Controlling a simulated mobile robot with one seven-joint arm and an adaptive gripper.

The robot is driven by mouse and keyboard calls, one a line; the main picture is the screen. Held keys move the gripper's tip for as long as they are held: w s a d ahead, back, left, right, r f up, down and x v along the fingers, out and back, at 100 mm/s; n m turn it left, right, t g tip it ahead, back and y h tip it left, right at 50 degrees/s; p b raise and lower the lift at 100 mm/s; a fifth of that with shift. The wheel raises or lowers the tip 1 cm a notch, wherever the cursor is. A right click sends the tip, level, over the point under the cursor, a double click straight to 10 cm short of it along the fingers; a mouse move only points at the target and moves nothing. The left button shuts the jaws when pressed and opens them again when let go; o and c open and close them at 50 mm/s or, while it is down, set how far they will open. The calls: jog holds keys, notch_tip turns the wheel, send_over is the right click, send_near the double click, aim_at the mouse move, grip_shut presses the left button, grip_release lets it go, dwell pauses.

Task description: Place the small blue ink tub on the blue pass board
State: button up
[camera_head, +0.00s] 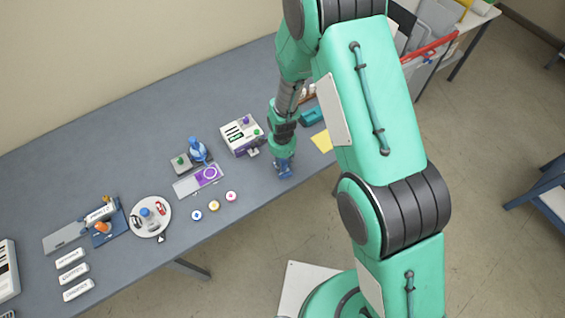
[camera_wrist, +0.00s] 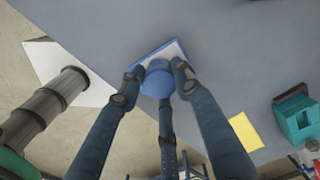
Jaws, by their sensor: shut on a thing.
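In the wrist view the small blue ink tub (camera_wrist: 157,84) is a round blue thing between the dark blue fingers of my gripper (camera_wrist: 156,80). The gripper is shut on it. The blue pass board (camera_wrist: 176,48), with a blue rim and paler middle, lies beneath and beyond the tub, near the table edge. I cannot tell whether the tub touches it. In the head view my gripper (camera_head: 285,169) is low over the table's front edge. It hides the tub there, and I cannot tell the board apart from the fingers.
A yellow card (camera_head: 322,141) and a teal box (camera_head: 312,116) are right of the gripper. A white machine (camera_head: 241,134) stands to its left. Small round lidded tubs (camera_head: 214,205), a blue bottle (camera_head: 198,151) and a white plate (camera_head: 138,205) lie farther left.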

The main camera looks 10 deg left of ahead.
aim_at(282, 162)
jog(key=shift+f, duration=0.15)
jog(key=o, duration=1.2)
jog(key=shift+c, duration=0.2)
jog(key=shift+r, duration=0.25)
notch_tip(282, 162, up, 12)
jog(key=shift+b, duration=0.3)
dwell(0.4)
